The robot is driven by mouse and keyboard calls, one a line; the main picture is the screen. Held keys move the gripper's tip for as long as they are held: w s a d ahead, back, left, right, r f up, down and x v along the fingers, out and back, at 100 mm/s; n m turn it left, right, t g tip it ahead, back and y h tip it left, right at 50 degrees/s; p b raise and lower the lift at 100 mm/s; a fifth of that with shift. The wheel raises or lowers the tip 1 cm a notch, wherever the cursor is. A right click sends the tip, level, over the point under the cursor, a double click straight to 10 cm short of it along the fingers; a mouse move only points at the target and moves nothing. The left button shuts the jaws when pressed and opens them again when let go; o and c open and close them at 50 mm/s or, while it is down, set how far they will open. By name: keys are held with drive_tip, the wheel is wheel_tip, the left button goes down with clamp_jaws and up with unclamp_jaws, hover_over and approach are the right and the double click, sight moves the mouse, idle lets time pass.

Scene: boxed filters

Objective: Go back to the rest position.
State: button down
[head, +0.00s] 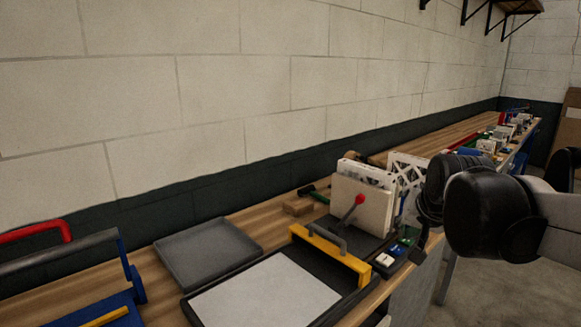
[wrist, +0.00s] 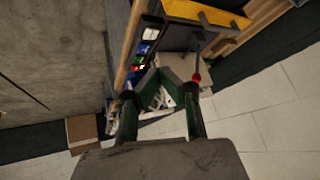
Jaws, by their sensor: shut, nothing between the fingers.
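My gripper (wrist: 160,78) shows in the wrist view with its dark green fingers drawn together and nothing held between them. In the head view my black arm reaches in from the right, and its dark lower end hangs by the right end of the bench; the fingers are hard to make out there. White boxed filters (head: 362,206) stand upright on the bench, left of my arm. A lever with a red knob (head: 359,199) stands in front of them. The red knob also shows in the wrist view (wrist: 196,78), just right of the fingers.
Small coloured blocks (head: 386,260) sit near the front edge. A block wall (head: 200,100) runs behind the bench.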

drive_tip(key=s+a+f+n, duration=0.2)
drive_tip(key=s+f, duration=0.2)
drive_tip(key=s, duration=0.6)
drive_tip(key=s+a+f+n, duration=0.2)
drive_tip(key=s+a+f, duration=0.1)
drive_tip(key=s, duration=0.7)
drive_tip(key=shift+f+g+y, duration=0.3)
drive_tip(key=shift+f+g, duration=0.05)
drive_tip(key=shift+g, duration=0.05)
